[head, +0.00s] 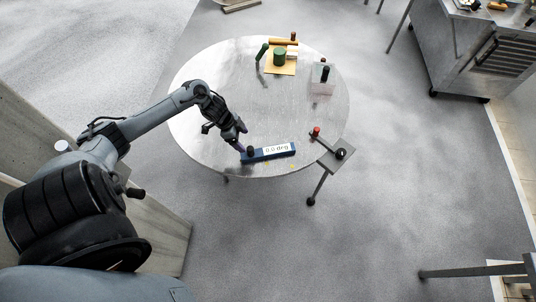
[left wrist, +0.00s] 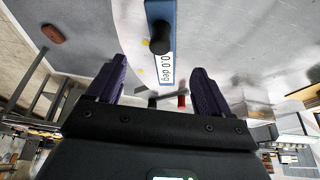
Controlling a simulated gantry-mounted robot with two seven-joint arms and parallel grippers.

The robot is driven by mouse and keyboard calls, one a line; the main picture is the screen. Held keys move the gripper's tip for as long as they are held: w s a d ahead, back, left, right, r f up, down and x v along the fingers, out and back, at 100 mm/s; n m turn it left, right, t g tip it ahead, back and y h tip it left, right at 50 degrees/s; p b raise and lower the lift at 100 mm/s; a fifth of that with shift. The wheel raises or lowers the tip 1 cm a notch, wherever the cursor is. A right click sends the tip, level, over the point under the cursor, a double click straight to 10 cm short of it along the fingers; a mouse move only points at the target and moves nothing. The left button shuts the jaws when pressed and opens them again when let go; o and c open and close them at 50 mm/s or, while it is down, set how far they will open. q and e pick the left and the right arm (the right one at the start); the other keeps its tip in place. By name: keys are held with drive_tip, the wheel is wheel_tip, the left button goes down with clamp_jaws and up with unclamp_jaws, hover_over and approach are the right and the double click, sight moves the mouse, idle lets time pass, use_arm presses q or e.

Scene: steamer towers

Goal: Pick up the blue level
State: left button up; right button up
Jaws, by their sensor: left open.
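The blue level (head: 270,152) lies flat near the front edge of the round table, with a white label reading "0.0 deg" and a black knob near its left end. My left gripper (head: 241,149) is at the level's left end, close to the knob. In the left wrist view the level (left wrist: 160,18) shows beyond the two purple fingers, with its knob (left wrist: 159,38) between their lines. The left gripper (left wrist: 155,80) is open, with nothing between its fingertips. I cannot tell whether it touches the level. My right gripper is not in view.
The round grey table (head: 205,70) is clear in the middle. A yellow tray (head: 284,70) with a green cylinder stands at the back, and a clear block (head: 322,88) at the back right. A grey plate with a black knob (head: 341,153) juts past the right front edge.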

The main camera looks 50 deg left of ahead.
sight(250, 147)
use_arm(q)
drive_tip(key=x, duration=0.4)
drive_tip(key=shift+w+d+f+b, duration=0.2)
drive_tip(key=shift+b, duration=0.2)
drive_tip(key=shift+w+f, duration=0.15)
drive_tip(key=shift+f, duration=0.45)
drive_tip(key=shift+b+x, duration=0.5)
drive_tip(key=shift+x, duration=1.8)
drive_tip(key=shift+a, duration=0.1)
drive_tip(key=c, duration=1.4)
drive_tip(key=shift+c, duration=0.2)
